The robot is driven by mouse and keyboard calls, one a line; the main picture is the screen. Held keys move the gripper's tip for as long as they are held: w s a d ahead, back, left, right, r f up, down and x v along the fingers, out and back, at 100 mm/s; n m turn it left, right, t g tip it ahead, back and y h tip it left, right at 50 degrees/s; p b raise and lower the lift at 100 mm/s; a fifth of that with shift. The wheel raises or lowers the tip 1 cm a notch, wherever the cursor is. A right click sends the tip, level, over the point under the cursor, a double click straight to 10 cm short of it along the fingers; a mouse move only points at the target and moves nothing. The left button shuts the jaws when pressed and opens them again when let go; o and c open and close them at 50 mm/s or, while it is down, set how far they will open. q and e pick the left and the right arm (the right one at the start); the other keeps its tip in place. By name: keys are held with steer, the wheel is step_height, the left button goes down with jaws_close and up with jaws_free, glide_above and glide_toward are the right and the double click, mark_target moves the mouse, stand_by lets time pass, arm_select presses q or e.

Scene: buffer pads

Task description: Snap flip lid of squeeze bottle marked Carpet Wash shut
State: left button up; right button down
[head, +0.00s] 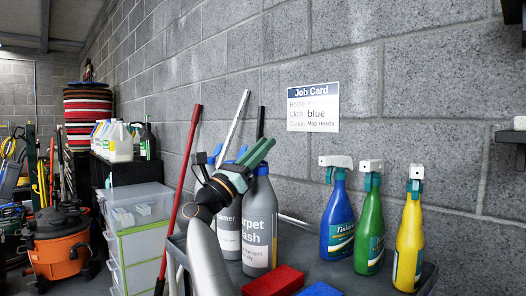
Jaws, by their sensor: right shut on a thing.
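The squeeze bottle marked Carpet Wash (260,225) stands upright on the grey work surface. It is grey with a white label, and its blue top (262,170) shows just under my right gripper. My right gripper (262,150), with green fingers, reaches up from the bottom centre and lies across the top of the bottle. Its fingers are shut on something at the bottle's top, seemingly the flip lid. The fingers hide the lid, so I cannot tell how far open it is. My left gripper is not in view.
A second grey bottle (229,225) stands close on the left. A red pad (273,281) and a blue pad (320,289) lie in front. Blue (338,222), green (369,225) and yellow (409,235) spray bottles stand to the right. Long handles lean on the wall behind.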

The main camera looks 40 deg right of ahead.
steer(key=shift+f, duration=0.15)
steer(key=c, duration=0.8)
jaws_free()
steer(key=w+v, duration=0.1)
steer(key=v, duration=1.1)
steer(key=shift+s+a+p, duration=0.2)
steer(key=shift+s+p, duration=0.1)
steer(key=shift+s, duration=0.2)
